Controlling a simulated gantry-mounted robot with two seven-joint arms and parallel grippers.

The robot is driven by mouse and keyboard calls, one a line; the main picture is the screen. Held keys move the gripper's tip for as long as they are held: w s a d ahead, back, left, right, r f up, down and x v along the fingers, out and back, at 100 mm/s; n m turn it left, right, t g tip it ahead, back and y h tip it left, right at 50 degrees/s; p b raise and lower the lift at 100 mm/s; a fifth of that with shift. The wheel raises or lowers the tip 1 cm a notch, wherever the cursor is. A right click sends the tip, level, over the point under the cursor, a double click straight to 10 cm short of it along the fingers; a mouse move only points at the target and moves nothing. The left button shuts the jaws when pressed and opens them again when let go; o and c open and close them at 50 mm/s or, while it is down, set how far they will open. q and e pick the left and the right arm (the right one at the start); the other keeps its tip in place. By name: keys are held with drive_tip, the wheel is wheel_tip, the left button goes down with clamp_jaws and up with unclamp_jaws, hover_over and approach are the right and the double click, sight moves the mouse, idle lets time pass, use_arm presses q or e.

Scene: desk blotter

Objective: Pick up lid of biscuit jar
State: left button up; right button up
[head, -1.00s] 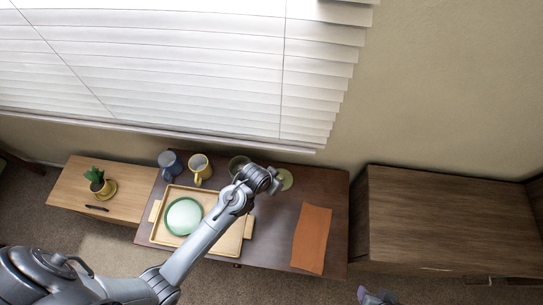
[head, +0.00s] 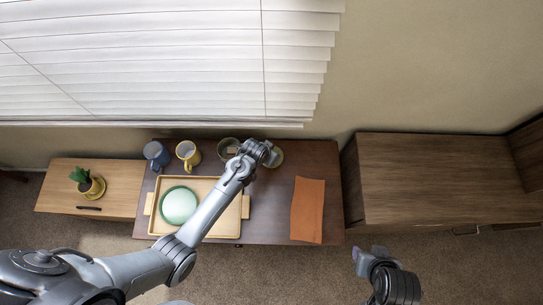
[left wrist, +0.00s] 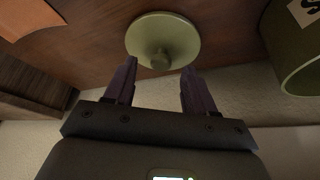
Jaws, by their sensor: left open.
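The lid (left wrist: 178,32) is a pale green disc with a round knob at its centre. It lies on the dark desk, and in the head view the lid (head: 278,159) shows just right of my left gripper (head: 269,154), partly covered by it. In the left wrist view my left gripper (left wrist: 158,68) is open and empty, its two fingers pointing at the lid on either side of the knob. The green biscuit jar (head: 228,147) stands open to the left of the gripper; the jar also shows at the wrist view's right edge (left wrist: 291,62).
A yellow mug (head: 187,153) and a blue mug (head: 154,152) stand left of the jar. A wooden tray (head: 228,229) with a green-rimmed plate (head: 178,206) lies in front. An orange cloth (head: 308,210) lies on the right. My right gripper (head: 369,253) is beyond the desk's front edge.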

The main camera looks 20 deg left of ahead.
use_arm(q)
drive_tip(key=shift+x, duration=1)
clamp_jaws()
drive_tip(key=shift+a, duration=0.1)
drive_tip(key=shift+r, duration=0.1)
